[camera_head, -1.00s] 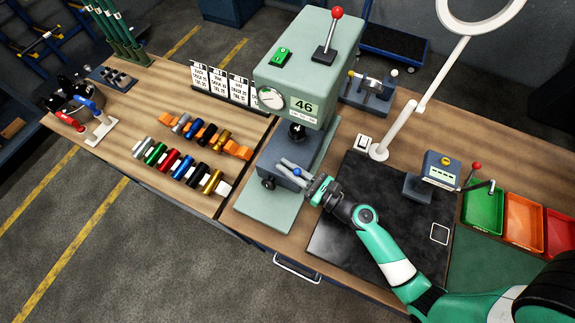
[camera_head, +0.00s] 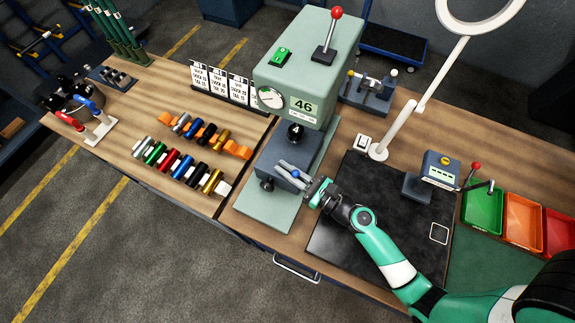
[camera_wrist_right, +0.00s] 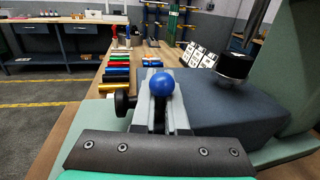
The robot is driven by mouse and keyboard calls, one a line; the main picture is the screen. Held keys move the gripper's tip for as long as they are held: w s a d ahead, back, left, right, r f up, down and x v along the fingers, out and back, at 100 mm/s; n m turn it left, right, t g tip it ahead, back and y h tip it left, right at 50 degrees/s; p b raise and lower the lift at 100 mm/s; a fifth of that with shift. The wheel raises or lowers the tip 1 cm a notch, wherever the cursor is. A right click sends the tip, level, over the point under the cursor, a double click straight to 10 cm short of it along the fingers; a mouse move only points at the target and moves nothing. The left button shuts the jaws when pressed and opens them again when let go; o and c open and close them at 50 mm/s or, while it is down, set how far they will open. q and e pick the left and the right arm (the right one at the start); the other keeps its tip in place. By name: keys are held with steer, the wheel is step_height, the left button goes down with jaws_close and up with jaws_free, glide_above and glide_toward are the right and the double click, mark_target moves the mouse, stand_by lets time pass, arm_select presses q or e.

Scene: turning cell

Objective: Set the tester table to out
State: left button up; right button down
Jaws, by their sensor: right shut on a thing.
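The tester (camera_head: 308,62) is a pale green press with a dial and a display reading 46. Its sliding tester table (camera_head: 272,160) is a dark blue-grey block low on the pale green base, below a black indenter (camera_head: 296,131). My right gripper (camera_head: 294,174) is at the table's front right and shut on a blue ball knob. In the right wrist view the blue ball knob (camera_wrist_right: 162,84) sits between the grey fingers, with the dark table block (camera_wrist_right: 225,108) just right of it. My left gripper is not in view.
Several coloured cylinders (camera_head: 184,166) lie in rows to the left. A black mat (camera_head: 345,235) lies under my right arm. A black side knob (camera_wrist_right: 124,102) is near the fingers.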

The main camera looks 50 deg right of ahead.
steer(key=s+a+r, duration=0.1)
steer(key=s+a, duration=0.2)
steer(key=a, duration=1)
steer(key=shift+s+p, duration=0.35)
steer(key=shift+s, duration=0.05)
steer(key=c, duration=0.9)
jaws_free()
steer(key=shift+s+a, duration=0.1)
steer(key=shift+a, duration=0.05)
steer(key=shift+f, duration=0.15)
steer(key=shift+f, duration=0.1)
steer(key=s, duration=0.3)
steer(key=s+d+b, duration=0.1)
steer(key=s, duration=0.7)
steer(key=shift+s+d, duration=0.2)
steer(key=shift+d, duration=0.05)
